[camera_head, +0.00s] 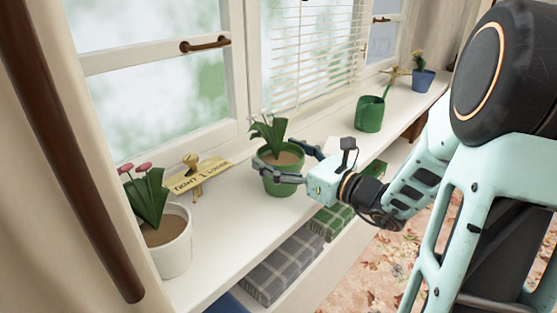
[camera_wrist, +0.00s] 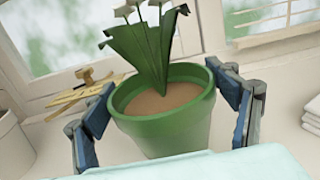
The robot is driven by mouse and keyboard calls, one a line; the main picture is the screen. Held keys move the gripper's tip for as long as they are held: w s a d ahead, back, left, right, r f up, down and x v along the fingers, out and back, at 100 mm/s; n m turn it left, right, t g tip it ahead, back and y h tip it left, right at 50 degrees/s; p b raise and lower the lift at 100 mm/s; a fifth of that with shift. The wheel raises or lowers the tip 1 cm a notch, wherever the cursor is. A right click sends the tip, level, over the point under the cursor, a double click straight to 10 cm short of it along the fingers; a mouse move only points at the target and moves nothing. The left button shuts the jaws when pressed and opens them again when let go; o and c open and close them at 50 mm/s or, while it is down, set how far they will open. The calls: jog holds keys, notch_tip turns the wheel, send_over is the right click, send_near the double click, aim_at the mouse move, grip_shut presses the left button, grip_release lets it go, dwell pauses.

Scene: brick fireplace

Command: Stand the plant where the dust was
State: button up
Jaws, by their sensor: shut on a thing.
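The plant in a green pot (camera_head: 281,182) has green leaves and small white flowers. It is over the white windowsill (camera_head: 240,215), upright or nearly so. I cannot tell if its base touches the sill. My gripper (camera_head: 279,163) is shut around the pot, one finger on each side. In the wrist view the pot (camera_wrist: 172,131) fills the middle between the blue finger pads. I see no clear dust on the sill.
A white pot (camera_head: 173,248) with pink flowers stands at the left, near a wooden sign (camera_head: 202,176). A green watering can (camera_head: 370,114) and a blue pot (camera_head: 423,81) stand farther along the sill. Folded plaid cloths (camera_head: 283,266) lie below. Sill between pot and watering can looks partly free.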

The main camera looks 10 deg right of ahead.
aim_at(300, 164)
jog(key=shift+r, duration=0.1)
jog(key=o, duration=1.7)
jog(key=shift+c, duration=0.2)
jog(key=shift+s+d, duration=0.15)
jog(key=shift+s, duration=0.05)
jog(key=p+v, duration=0.3)
jog(key=v, duration=0.8)
jog(key=shift+s+d, duration=0.15)
jog(key=shift+s, duration=0.1)
